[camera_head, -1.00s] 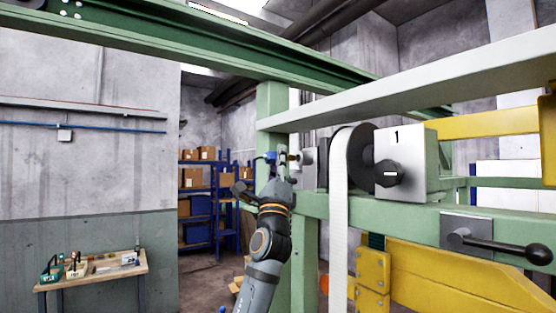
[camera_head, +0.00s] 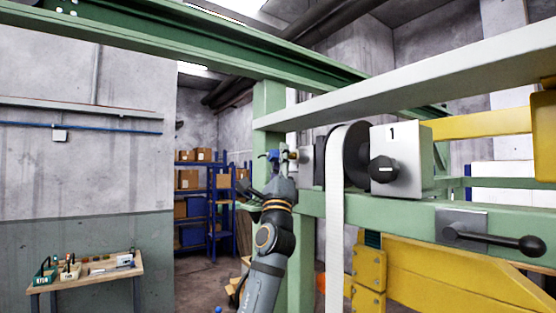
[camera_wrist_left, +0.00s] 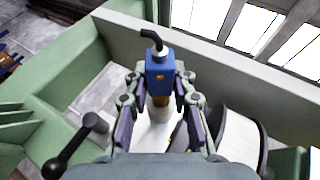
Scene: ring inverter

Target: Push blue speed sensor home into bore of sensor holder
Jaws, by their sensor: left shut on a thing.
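The blue speed sensor (camera_wrist_left: 160,76) shows in the left wrist view as a blue block with a metal cap, a bent black cable on top and a brass-coloured part below. My left gripper (camera_wrist_left: 160,92) is shut on it, one finger on each side. In the head view the sensor (camera_head: 273,156) is a small blue spot at the tip of my left gripper (camera_head: 277,168), in front of the green post. Small metal parts (camera_head: 292,156) just right of it may be the sensor holder. The bore is hidden, so I cannot tell how deep the sensor sits. My right gripper is not in view.
A white box marked 1 (camera_head: 402,150) with a black knob and a white web stand right of my left gripper. A green post (camera_head: 268,105) and a pale beam (camera_head: 420,88) are close by. A black-handled lever (camera_head: 495,240) sits lower right. A workbench (camera_head: 90,275) stands far left.

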